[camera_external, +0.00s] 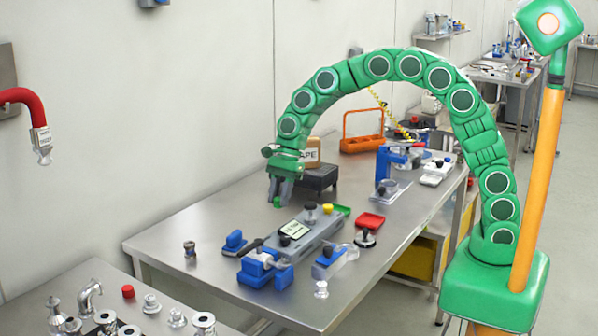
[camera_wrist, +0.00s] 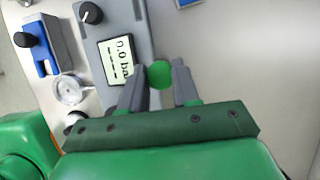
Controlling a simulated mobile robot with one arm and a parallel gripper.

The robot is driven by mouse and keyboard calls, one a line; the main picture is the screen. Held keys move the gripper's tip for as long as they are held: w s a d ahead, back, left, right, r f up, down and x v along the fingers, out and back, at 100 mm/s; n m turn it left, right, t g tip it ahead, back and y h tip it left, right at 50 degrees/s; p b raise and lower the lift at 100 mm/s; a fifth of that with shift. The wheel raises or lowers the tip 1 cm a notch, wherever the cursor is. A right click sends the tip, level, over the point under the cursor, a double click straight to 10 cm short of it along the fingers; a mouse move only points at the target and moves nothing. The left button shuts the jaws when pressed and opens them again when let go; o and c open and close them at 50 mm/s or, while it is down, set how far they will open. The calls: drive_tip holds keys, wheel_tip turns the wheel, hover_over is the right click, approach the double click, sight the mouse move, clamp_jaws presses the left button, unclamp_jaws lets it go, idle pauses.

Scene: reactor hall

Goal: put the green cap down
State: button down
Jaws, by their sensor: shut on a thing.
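The green cap (camera_wrist: 160,74) is a small round disc between the fingertips of my gripper (camera_wrist: 159,76) in the wrist view. The gripper is shut on it. In the external view my gripper (camera_external: 278,202) points down above the steel table (camera_external: 215,220), left of the grey instrument.
Blue fixtures (camera_external: 265,270) stand at the front of the table. A small metal fitting (camera_external: 190,250) stands at the left. A black block (camera_external: 317,178) and an orange carrier (camera_external: 362,132) stand behind. Bare table lies between the fitting and the gripper.

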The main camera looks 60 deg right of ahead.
hover_over(255, 237)
drive_tip(key=d, duration=0.2)
drive_tip(key=shift+a+f, duration=0.15)
drive_tip(key=shift+f, duration=1.6)
drive_tip(key=shift+a+f, duration=0.1)
drive_tip(key=shift+f, duration=3.05)
drive_tip(key=shift+f, duration=0.1)
drive_tip(key=c, duration=0.8)
unclamp_jaws()
drive_tip(key=shift+v, duration=6.15)
